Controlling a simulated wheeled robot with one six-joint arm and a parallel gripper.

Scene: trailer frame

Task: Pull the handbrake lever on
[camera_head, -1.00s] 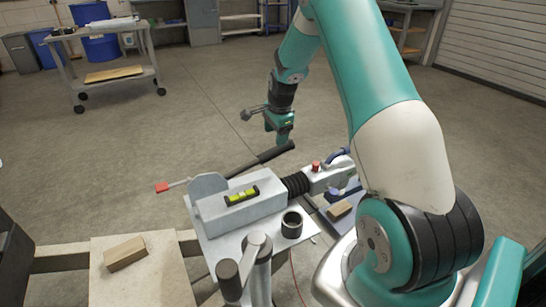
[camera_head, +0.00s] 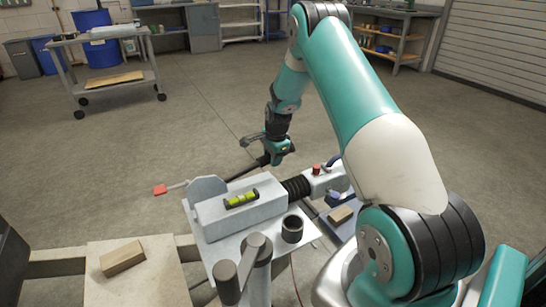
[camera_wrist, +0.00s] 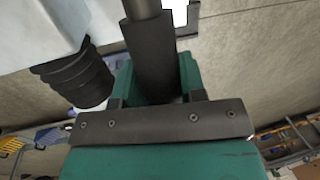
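The handbrake lever (camera_head: 244,171) is a dark bar with a black grip, lying low beside the grey coupling housing (camera_head: 236,210) and slanting up to the right. My gripper (camera_head: 273,157) is down at its grip end, with the housing nearer the camera. In the wrist view the black grip (camera_wrist: 150,60) runs between the two green fingers of my gripper (camera_wrist: 155,75), its bare metal part at the top edge. The fingers lie close along both sides; whether they press on it cannot be made out. My gripper hides part of the grip in the head view.
A black rubber bellows (camera_head: 297,187) and a coupling head with a red knob (camera_head: 316,168) lie right of the housing. A yellow-green level (camera_head: 241,198) sits on top. A crank post (camera_head: 254,250) stands in front. Open floor lies behind.

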